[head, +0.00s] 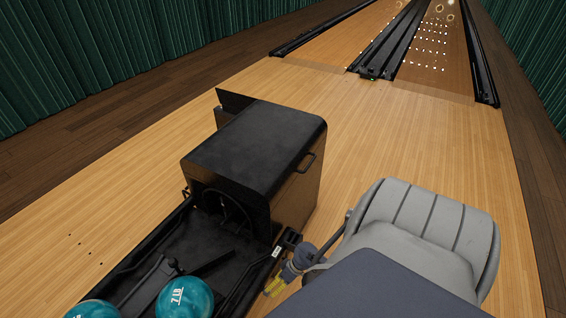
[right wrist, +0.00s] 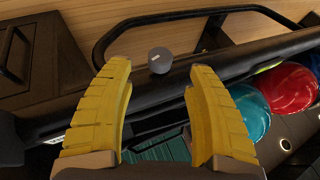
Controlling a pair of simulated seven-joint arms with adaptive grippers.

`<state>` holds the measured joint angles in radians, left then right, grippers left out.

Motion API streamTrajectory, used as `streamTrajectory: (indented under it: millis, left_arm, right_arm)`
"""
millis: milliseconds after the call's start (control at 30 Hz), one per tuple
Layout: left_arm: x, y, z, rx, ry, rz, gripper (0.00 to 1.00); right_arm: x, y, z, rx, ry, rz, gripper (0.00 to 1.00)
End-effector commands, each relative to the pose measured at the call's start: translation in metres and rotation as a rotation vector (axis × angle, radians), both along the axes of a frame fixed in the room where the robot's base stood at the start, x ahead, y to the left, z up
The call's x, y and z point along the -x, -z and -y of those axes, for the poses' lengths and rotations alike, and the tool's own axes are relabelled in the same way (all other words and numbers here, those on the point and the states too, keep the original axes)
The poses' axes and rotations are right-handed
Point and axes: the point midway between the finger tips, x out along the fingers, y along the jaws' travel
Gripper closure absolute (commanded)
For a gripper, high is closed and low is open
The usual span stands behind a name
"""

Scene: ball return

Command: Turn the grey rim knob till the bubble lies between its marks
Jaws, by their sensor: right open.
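The grey rim knob (right wrist: 160,60) is a small round grey cap with a pale mark, on the black rim (right wrist: 225,70) of the ball return in the right wrist view. My right gripper (head: 274,288) is open, its yellow fingers pointing at the rim. In the right wrist view its fingertips (right wrist: 160,69) lie to the left and right of the knob, with gaps on both sides; I cannot tell the depth between them. A small white label or vial (head: 277,252) shows on the rim in the head view; no bubble or marks can be made out. My left gripper is not in view.
The black ball return hood (head: 255,145) stands beyond the rim, with a side handle (head: 306,162). Teal balls (head: 185,298) lie in the tray; a red ball (right wrist: 291,88) shows in the right wrist view. A black bar (right wrist: 190,15) arches behind the knob.

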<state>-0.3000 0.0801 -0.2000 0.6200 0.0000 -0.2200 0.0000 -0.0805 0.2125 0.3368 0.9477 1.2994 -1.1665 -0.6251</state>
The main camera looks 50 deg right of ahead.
Motion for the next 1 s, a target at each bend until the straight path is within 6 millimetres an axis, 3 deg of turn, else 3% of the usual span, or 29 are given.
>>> streamTrajectory:
  millis: [433, 1000]
  left_arm:
    - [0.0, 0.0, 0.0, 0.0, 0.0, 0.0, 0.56]
    - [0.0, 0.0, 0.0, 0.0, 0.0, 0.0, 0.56]
  right_arm:
    - [0.016, -0.04, 0.021, 0.002, -0.002, 0.0, 0.44]
    - [0.018, -0.047, 0.024, -0.001, -0.001, 0.0, 0.44]
